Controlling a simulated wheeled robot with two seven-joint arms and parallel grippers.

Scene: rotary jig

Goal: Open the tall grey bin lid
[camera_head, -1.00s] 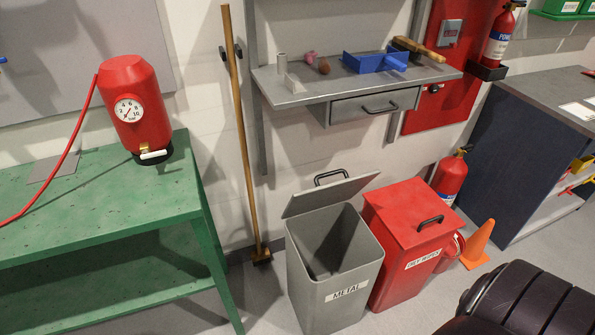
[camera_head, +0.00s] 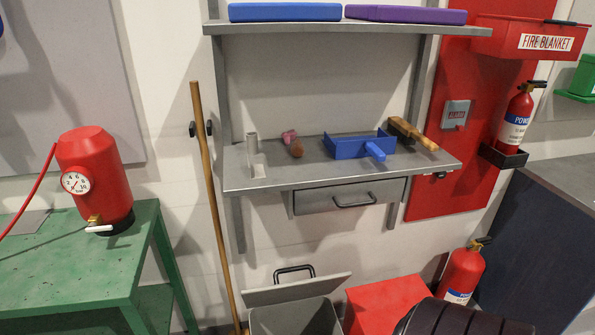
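The tall grey bin (camera_head: 268,320) stands at the bottom edge of the view, cut off by the frame. Its grey lid (camera_head: 320,286) is raised and leans back at the rear of the bin, with its black handle (camera_head: 294,269) at the top. The bin's mouth shows open below the lid. The front of the bin is out of view. A dark rounded link of my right arm shows at the bottom right, but neither gripper is in view.
A red bin (camera_head: 380,298) stands right of the grey bin, partly behind my arm. A grey shelf with a drawer (camera_head: 350,196) juts from the wall above. A broom (camera_head: 208,190) leans left of the bin, beside the green bench (camera_head: 95,265). A fire extinguisher (camera_head: 463,272) stands right.

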